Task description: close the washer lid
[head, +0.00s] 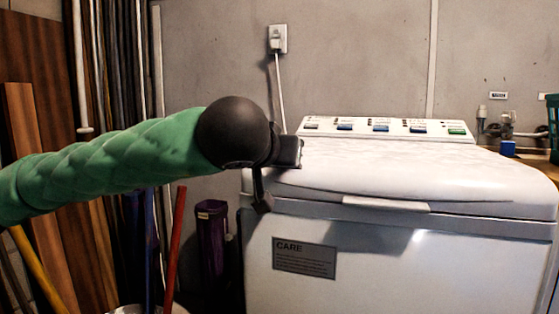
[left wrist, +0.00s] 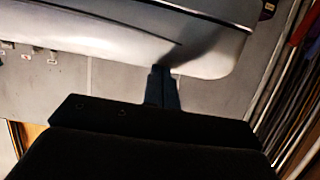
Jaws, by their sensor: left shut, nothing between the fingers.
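The white washer (head: 300,265) stands at the right of the head view, with a grey CARE label on its front. Its lid (head: 430,165) lies down over the top, with a pale handle strip at the front edge; any small gap at the seam is hard to tell. My left gripper (head: 290,152) is at the lid's left side, near its upper surface; contact is unclear. In the left wrist view, the shut, empty fingers (left wrist: 162,88) point at the white lid edge (left wrist: 215,65). My right gripper is in neither view.
The control panel (head: 385,128) runs along the washer's back. A wall outlet (head: 277,39) with a cord is behind. Wooden boards (head: 35,150) and poles, including a red one (head: 175,235), lean at the left. A blue item (head: 508,148) sits at the back right.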

